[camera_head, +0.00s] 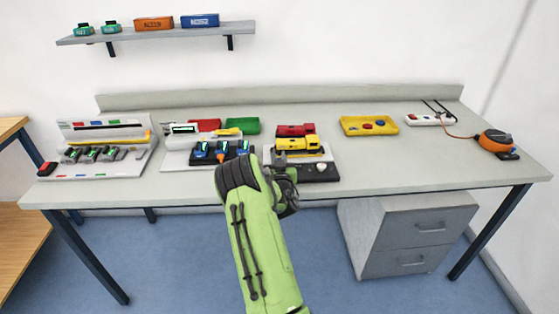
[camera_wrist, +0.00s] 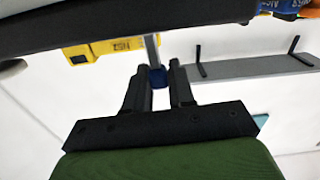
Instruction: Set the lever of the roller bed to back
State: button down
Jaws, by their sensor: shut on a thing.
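In the wrist view, my gripper (camera_wrist: 156,88) is shut on the blue knob (camera_wrist: 157,78) of a lever. The lever's grey stem (camera_wrist: 152,48) runs from the knob toward the top of that picture. In the head view, my green arm reaches to the bench's front edge, and my gripper is at a dark-based unit (camera_head: 318,173) with a yellow block (camera_head: 295,143) and a red block (camera_head: 296,130) on or behind it. The lever is hidden there by my wrist. The yellow block also shows in the wrist view (camera_wrist: 100,47). I cannot tell the lever's set position.
The grey bench (camera_head: 372,165) also holds a tool holder (camera_head: 99,153), green and red bins (camera_head: 240,125), a yellow tray (camera_head: 368,125) and an orange device (camera_head: 495,140). A wall shelf (camera_head: 172,33) hangs above.

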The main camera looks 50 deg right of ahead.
jog(key=n+b, duration=0.1)
jog(key=w+a+n+b, duration=0.1)
jog(key=shift+f+n, duration=0.4)
jog(key=shift+w+a+n+b, duration=0.15)
jog(key=shift+w+n+b, duration=0.1)
jog(key=shift+n+b, duration=0.3)
jog(key=shift+a+r+n, duration=0.1)
jog(key=shift+n, duration=0.25)
jog(key=c, duration=1)
grip_release()
jog(key=shift+w, duration=0.1)
jog(key=shift+c, duration=0.2)
